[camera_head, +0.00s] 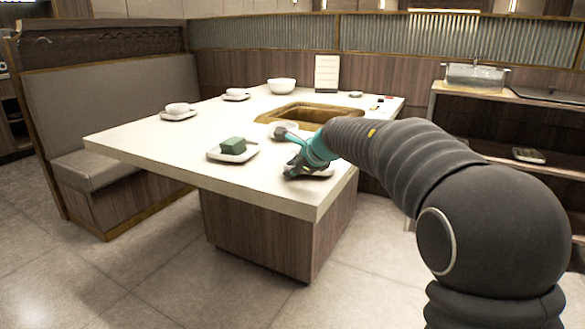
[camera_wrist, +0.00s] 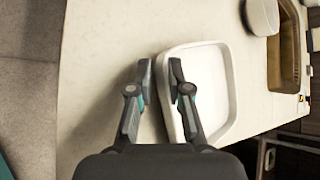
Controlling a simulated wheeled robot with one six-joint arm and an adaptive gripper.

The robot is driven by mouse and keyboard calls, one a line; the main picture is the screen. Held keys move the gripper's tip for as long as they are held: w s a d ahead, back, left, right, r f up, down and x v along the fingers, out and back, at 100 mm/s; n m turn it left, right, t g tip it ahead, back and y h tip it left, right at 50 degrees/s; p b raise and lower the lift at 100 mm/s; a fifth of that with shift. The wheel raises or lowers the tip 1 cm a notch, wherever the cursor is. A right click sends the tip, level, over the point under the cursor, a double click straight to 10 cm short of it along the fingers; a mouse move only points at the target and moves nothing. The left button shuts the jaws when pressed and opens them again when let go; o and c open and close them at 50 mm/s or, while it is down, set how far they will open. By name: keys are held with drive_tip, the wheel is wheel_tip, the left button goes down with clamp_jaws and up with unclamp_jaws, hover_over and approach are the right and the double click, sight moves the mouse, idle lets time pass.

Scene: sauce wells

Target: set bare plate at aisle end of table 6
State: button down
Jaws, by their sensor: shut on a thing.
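A bare white square plate (camera_wrist: 207,85) lies on or just above the pale tabletop (camera_wrist: 95,90) in the wrist view. My gripper (camera_wrist: 160,73) has one finger on each side of the plate's near-left rim and is shut on it. In the head view my gripper (camera_head: 296,168) is at the near right end of the table (camera_head: 180,147), and the plate (camera_head: 322,173) shows only in part behind it. I cannot tell whether the plate touches the tabletop.
A plate (camera_head: 215,157) with a green block (camera_head: 232,146) stands left of my gripper. A white bowl (camera_head: 281,86), two dishes with small white items (camera_head: 178,107) and a menu stand (camera_head: 327,74) are farther back. A recessed brown well (camera_head: 310,112) lies beyond. A bench (camera_head: 90,165) is left; a shelf unit (camera_head: 500,100) right.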

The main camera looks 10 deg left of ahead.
drive_tip(key=c, duration=1)
unclamp_jaws()
drive_tip(key=shift+f, duration=0.1)
drive_tip(key=v, duration=1.2)
